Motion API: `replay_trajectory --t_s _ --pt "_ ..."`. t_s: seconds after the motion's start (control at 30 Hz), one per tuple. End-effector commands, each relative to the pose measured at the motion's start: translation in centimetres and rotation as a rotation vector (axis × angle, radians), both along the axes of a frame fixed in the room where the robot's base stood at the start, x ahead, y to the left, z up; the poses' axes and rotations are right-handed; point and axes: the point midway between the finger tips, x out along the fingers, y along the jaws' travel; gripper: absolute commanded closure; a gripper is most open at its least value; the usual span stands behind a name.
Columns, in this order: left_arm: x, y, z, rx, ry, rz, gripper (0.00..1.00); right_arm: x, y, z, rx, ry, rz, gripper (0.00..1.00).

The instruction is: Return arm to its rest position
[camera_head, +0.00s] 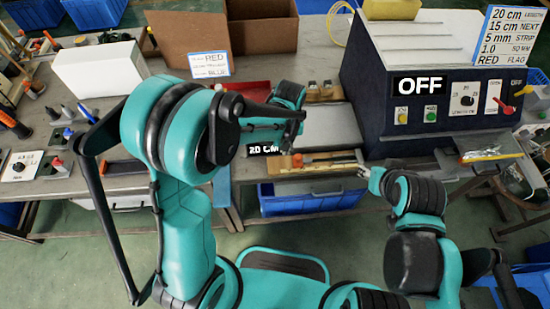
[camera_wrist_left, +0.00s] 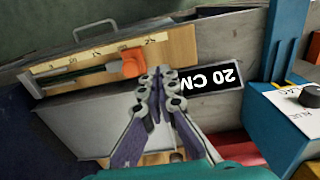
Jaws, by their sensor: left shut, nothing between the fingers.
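My left arm comes in from the left in the head view and reaches over the bench. Its gripper (camera_head: 290,139) is over the measuring fixture, partly hidden by the wrist. In the left wrist view the left gripper (camera_wrist_left: 155,83) has its fingers together with nothing between them. The fingertips show just below an orange slider block (camera_wrist_left: 133,62) on a wooden scale (camera_wrist_left: 95,60), left of a black "20 CM" label (camera_wrist_left: 212,91). My right arm is folded at the lower right, with only its gripper's tip (camera_head: 365,172) showing.
A dark machine (camera_head: 415,125) reading "OFF" stands at the right. A cardboard box (camera_head: 275,30) and a white box (camera_head: 98,68) stand at the back. Tools and switch boxes crowd the left bench. A blue bin (camera_head: 312,198) sits below the bench edge.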

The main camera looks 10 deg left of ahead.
Motion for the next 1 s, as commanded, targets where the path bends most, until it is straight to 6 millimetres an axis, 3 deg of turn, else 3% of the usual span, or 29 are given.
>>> replay_trajectory --t_s 0.57,0.77,1.0 --pt "-0.1 0.2 0.3 -0.002 -0.006 -0.002 1.0 0.0 0.0 0.0 0.0 0.0 0.0 0.6" --pt "-1.2 2.2 4.3 -0.018 -0.087 -0.037 1.0 0.0 0.0 0.0 0.0 0.0 0.0 0.6" --pt "-4.5 6.2 10.6 -0.022 -0.273 -0.118 1.0 0.0 0.0 0.0 0.0 0.0 0.0 0.6"
